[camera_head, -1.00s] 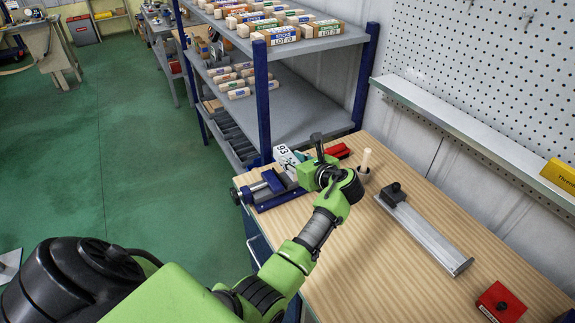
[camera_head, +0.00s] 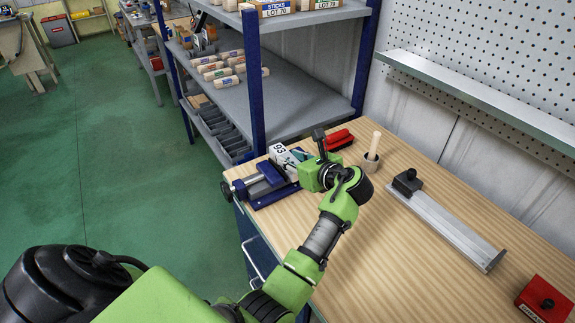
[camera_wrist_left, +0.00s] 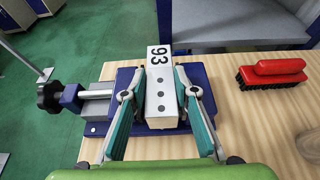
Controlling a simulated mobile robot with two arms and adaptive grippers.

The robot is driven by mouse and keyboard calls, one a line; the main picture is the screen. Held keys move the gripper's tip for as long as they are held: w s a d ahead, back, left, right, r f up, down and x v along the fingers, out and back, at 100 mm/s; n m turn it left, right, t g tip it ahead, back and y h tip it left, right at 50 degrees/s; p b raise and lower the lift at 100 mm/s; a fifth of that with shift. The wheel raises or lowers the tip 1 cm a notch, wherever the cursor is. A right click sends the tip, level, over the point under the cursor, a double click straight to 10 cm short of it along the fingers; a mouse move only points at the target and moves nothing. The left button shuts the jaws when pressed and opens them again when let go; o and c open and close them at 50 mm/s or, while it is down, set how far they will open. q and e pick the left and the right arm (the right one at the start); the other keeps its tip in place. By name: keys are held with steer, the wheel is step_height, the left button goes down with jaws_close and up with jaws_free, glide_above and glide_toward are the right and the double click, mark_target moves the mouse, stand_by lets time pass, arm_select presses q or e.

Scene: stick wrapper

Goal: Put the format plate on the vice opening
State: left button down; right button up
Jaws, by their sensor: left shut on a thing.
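The format plate (camera_wrist_left: 161,98) is a pale block with holes and a white label reading 93. In the left wrist view it sits between the two teal-lined fingers of my left gripper (camera_wrist_left: 160,92), which is shut on it. In the head view the plate (camera_head: 281,154) shows beside my left gripper (camera_head: 301,166), over the vice. The blue vice (camera_head: 268,189) stands at the table's near left corner, its screw and knob pointing left; it also shows in the left wrist view (camera_wrist_left: 97,128). The plate hides the vice opening, so I cannot tell whether they touch. My right gripper is not in view.
A red brush (camera_head: 339,139) lies behind the gripper. A small cup with a wooden stick (camera_head: 372,158) stands to its right. A long metal rail (camera_head: 444,225) and a red box (camera_head: 545,300) lie further right. A shelf (camera_head: 290,111) rises behind the vice.

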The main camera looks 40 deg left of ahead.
arm_select(q)
steer(key=shift+f, duration=0.1)
steer(key=shift+s+d+r, duration=0.1)
steer(key=shift+d+r, duration=0.1)
steer(key=shift+r, duration=0.1)
steer(key=shift+f, duration=0.1)
steer(key=c, duration=1.6)
jaws_free()
steer(key=shift+f, duration=0.15)
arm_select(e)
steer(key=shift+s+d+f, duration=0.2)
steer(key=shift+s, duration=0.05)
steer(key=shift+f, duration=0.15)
